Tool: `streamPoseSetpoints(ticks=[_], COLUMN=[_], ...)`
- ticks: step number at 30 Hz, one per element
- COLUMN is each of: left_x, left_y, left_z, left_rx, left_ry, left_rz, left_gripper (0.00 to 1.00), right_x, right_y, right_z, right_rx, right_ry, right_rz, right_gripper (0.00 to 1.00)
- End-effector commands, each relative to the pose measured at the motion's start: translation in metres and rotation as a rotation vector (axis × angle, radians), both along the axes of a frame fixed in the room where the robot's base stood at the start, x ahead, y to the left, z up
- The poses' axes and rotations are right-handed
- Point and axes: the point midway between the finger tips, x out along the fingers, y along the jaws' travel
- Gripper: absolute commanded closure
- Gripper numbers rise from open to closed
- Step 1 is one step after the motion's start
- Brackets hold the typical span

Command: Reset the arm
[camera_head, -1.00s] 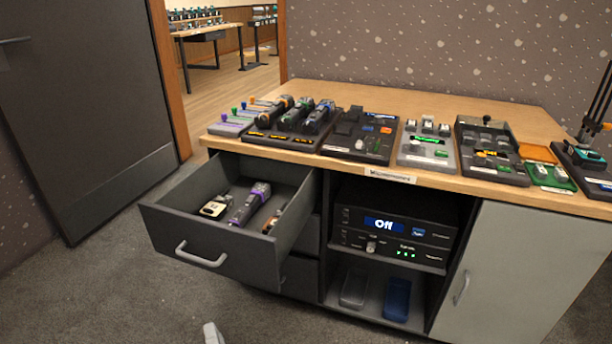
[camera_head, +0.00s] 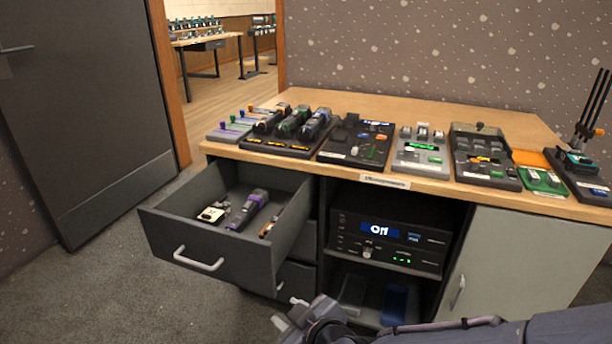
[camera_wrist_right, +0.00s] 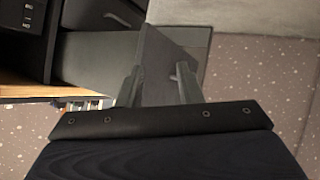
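My right gripper (camera_head: 288,318) is at the bottom of the head view, in front of the cabinet and just below and right of the open drawer. Its arm (camera_head: 440,333) stretches in from the lower right. In the right wrist view its two fingers (camera_wrist_right: 158,84) stand apart with nothing between them. The fingertips are small in the head view. My left gripper is not in view.
The open drawer (camera_head: 190,241) holds a purple-and-dark microphone (camera_head: 247,210) and small items. The wooden counter (camera_head: 460,110) carries several control boxes. A device with a lit display (camera_head: 380,230) sits on the shelf. Carpet (camera_head: 130,290) is clear at left.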

Motion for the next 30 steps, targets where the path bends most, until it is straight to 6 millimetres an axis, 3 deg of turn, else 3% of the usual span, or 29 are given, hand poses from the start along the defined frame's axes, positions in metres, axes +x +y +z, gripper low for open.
streamPoseSetpoints(ticks=[1, 6, 12, 23, 30], left_x=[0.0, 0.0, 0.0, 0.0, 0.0], left_y=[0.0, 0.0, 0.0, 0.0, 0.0], left_z=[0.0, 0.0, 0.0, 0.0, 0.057], left_rx=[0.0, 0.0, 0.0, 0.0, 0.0], left_ry=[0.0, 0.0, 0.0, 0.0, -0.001], left_rz=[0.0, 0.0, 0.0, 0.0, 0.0], left_gripper=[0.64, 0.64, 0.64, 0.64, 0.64], right_x=[0.0, -0.031, -0.082, -0.161, -0.164], right_y=[-0.026, -0.101, -0.168, -0.234, -0.235], right_z=[0.012, 0.031, 0.031, 0.015, 0.069], right_rx=[0.087, 0.29, 0.379, 0.417, 0.414], right_ry=[0.076, 0.336, 0.542, 0.746, 0.761], right_rz=[-0.045, -0.177, -0.368, -0.727, -0.739], right_gripper=[0.68, 0.68, 0.68, 0.68, 0.68])
